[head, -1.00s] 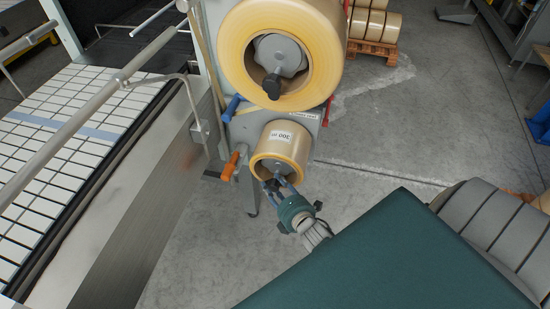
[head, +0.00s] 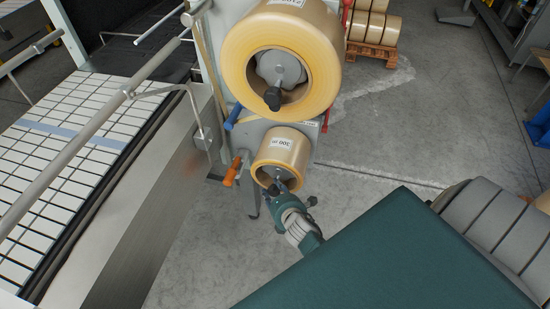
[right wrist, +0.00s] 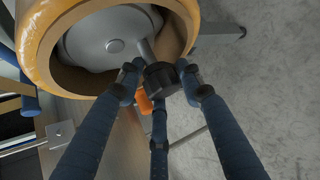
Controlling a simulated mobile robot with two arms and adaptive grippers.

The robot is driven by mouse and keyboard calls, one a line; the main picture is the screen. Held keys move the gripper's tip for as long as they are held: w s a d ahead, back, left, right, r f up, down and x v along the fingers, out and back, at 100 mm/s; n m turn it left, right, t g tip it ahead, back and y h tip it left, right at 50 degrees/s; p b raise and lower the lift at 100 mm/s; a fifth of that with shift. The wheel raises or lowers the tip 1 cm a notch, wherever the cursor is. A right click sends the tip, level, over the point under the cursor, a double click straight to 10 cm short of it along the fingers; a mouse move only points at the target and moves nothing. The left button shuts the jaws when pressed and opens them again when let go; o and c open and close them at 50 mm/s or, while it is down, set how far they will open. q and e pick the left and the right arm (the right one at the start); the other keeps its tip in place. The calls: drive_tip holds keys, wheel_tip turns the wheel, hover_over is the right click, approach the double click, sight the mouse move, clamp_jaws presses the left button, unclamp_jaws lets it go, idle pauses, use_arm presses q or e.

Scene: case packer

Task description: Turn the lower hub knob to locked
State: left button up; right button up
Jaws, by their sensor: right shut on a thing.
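The lower tape roll (head: 293,152) sits on its hub under a much larger roll. In the right wrist view the lower hub (right wrist: 97,42) is a grey disc inside the yellow roll rim. The black lower hub knob (right wrist: 160,75) stands on a grey stem at the hub's right side. My right gripper (head: 283,188) reaches up to it from below; in the right wrist view its blue fingers (right wrist: 160,84) are shut around the knob. In the head view the knob is mostly hidden by the fingers. My left gripper is not in view.
The upper tape roll (head: 238,55) with its black knob (head: 272,99) is just above. An orange handle (head: 232,170) is left of the lower roll. A conveyor with a metal side wall (head: 150,220) runs on the left. Open floor (head: 370,145) lies to the right.

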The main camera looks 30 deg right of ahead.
drive_tip(key=shift+s+a+f+n+g+h+p, duration=0.25)
drive_tip(key=shift+f+n+g+h, duration=0.15)
drive_tip(key=shift+g, duration=0.3)
drive_tip(key=shift+s+a+f+n+g+h+p, duration=0.1)
drive_tip(key=shift+a+f+n+g+h, duration=0.15)
drive_tip(key=shift+n+g, duration=0.35)
idle(3.9)
drive_tip(key=shift+r, duration=0.1)
idle(0.9)
drive_tip(key=o, duration=1)
drive_tip(key=shift+o, duration=0.2)
drive_tip(key=shift+w+r, duration=0.1)
drive_tip(key=shift+w, duration=0.1)
drive_tip(key=shift+w+d+r, duration=0.1)
drive_tip(key=shift+d+r, duration=0.1)
drive_tip(key=shift+d, duration=0.05)
drive_tip(key=shift+r, duration=0.1)
drive_tip(key=v, duration=1.2)
drive_tip(key=shift+a, duration=0.15)
